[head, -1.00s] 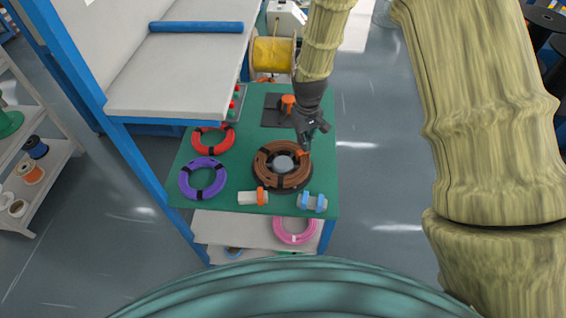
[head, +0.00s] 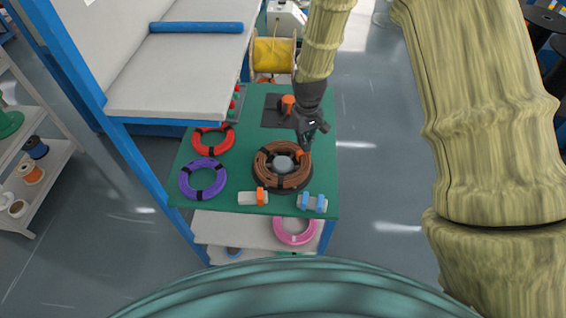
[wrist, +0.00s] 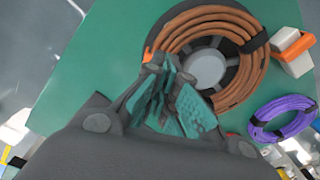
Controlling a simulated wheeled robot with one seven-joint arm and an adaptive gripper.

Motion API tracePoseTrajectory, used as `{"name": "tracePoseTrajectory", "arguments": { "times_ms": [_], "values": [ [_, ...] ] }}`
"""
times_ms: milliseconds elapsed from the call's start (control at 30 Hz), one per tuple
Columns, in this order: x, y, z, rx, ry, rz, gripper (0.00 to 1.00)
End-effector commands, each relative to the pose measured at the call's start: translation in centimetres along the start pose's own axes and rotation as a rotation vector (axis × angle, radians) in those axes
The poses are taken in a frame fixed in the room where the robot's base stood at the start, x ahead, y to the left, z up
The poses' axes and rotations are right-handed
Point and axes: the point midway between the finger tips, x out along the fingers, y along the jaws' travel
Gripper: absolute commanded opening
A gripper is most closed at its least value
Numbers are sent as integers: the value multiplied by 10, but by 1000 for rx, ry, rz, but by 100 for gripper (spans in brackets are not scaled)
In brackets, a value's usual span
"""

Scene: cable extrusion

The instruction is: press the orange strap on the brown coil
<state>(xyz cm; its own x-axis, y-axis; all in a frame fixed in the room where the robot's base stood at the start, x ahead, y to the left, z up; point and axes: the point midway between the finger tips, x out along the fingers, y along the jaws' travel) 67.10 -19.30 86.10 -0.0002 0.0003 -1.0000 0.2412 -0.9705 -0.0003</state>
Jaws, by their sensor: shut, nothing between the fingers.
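The brown coil (head: 264,167) lies flat on a dark round holder with a grey hub on the green table. The wrist view also shows the coil (wrist: 184,37). The orange strap (head: 300,155) is on the coil's right side in the head view. In the wrist view only a small orange piece of the strap (wrist: 147,55) shows at the coil's left edge, beside my fingertips. My gripper (head: 307,144) is shut and empty, with its tips right at the strap. I cannot tell whether they touch it.
A red coil (head: 199,146) and a purple coil (head: 185,180) lie left of the brown one. White pieces with an orange band (head: 261,196) and blue bands (head: 306,201) sit at the front. A pink coil (head: 294,240) is on the shelf below.

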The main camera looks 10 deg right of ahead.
Motion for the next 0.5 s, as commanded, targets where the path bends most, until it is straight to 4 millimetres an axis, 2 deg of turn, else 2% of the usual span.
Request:
{"name": "tracePoseTrajectory", "arguments": {
  "times_ms": [500],
  "values": [
    [4, 0, 0, 0, 0, 0, 0]
  ]
}}
